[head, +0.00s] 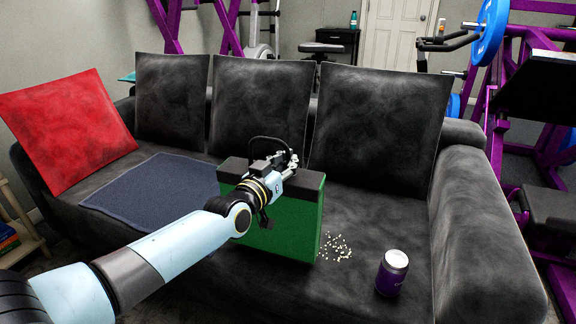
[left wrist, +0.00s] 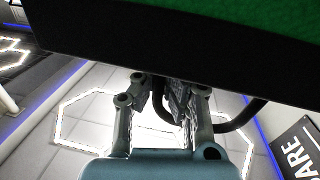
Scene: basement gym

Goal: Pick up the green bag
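The green bag (head: 290,225), with a black top band (head: 312,180) and a thin black loop handle (head: 265,138), stands upright on the sofa seat. My left gripper (head: 284,166) is at the bag's top, by the handle. In the left wrist view the bag (left wrist: 245,12) fills the top of the picture. The fingers of my left gripper (left wrist: 168,95) are close together below its dark band. The handle (left wrist: 240,118) curves behind the right-hand finger and shows in the gap. Whether the fingers grip it is unclear. My right gripper is not in view.
The black sofa (head: 470,230) holds a red cushion (head: 65,130), several dark cushions and a dark blue cloth (head: 150,190). Purple gym frames stand behind and right.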

